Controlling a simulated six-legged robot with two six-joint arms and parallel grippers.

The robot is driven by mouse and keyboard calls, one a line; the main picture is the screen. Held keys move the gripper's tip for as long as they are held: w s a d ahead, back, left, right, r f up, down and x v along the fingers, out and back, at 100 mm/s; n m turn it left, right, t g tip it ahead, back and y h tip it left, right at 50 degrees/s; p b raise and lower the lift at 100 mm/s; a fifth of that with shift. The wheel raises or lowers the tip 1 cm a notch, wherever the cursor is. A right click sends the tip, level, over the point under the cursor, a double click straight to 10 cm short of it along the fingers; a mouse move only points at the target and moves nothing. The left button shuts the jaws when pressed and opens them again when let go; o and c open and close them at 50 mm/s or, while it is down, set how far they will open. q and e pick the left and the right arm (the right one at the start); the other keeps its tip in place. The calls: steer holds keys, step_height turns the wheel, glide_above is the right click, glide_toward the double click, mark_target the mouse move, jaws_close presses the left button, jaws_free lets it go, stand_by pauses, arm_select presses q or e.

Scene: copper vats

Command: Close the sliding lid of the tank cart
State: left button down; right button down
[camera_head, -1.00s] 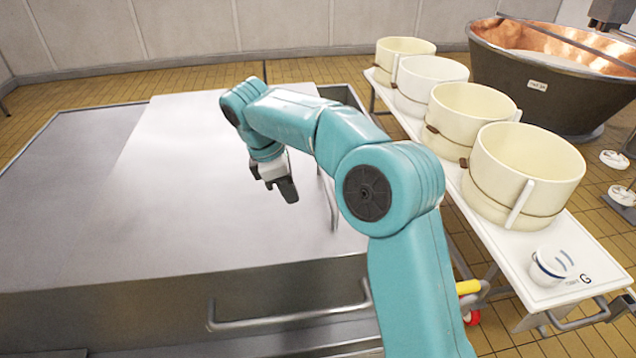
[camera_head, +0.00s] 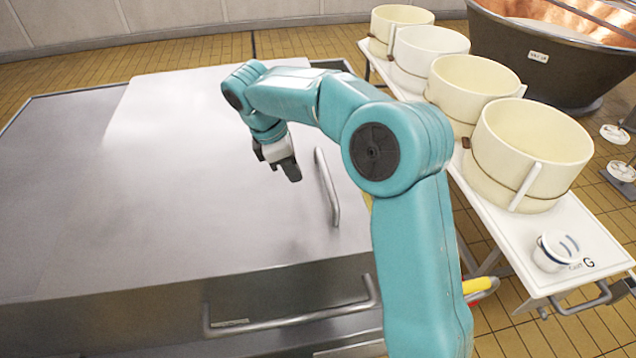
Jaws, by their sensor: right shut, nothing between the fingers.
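The tank cart (camera_head: 60,290) fills the left and middle of the view, a grey metal body. Its flat metal lid (camera_head: 190,210) covers most of the top; a paler sheet area lies at the back and a darker area at the left. An upright bar handle (camera_head: 327,190) stands at the lid's right side. My right gripper (camera_head: 291,172) is shut and empty, just left of the handle and seemingly apart from it. A narrow dark strip (camera_head: 330,64) shows at the back right corner; my right arm hides the rest of that edge. My left gripper is out of view.
A long bar handle (camera_head: 290,312) runs along the cart's front. At right, a white table (camera_head: 500,235) carries several cream tubs (camera_head: 530,150) and a small white cup (camera_head: 555,250). A copper vat (camera_head: 530,60) stands behind it. Tiled floor is clear at the back.

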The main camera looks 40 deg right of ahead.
steer(key=x, duration=0.6)
steer(key=shift+w+d+f, duration=0.15)
steer(key=shift+d, duration=0.1)
steer(key=shift+s+d+p, duration=0.55)
steer(key=shift+s+d, duration=0.6)
steer(key=shift+d, duration=0.35)
steer(key=shift+w+f, duration=0.15)
steer(key=shift+a, duration=0.1)
steer(key=shift+s+d, duration=0.35)
steer(key=shift+d, duration=0.05)
steer(key=s+d+p, duration=0.1)
steer(key=s+d, duration=0.9)
steer(key=d, duration=0.5)
steer(key=shift+s+d, duration=0.2)
steer(key=shift+s, duration=0.05)
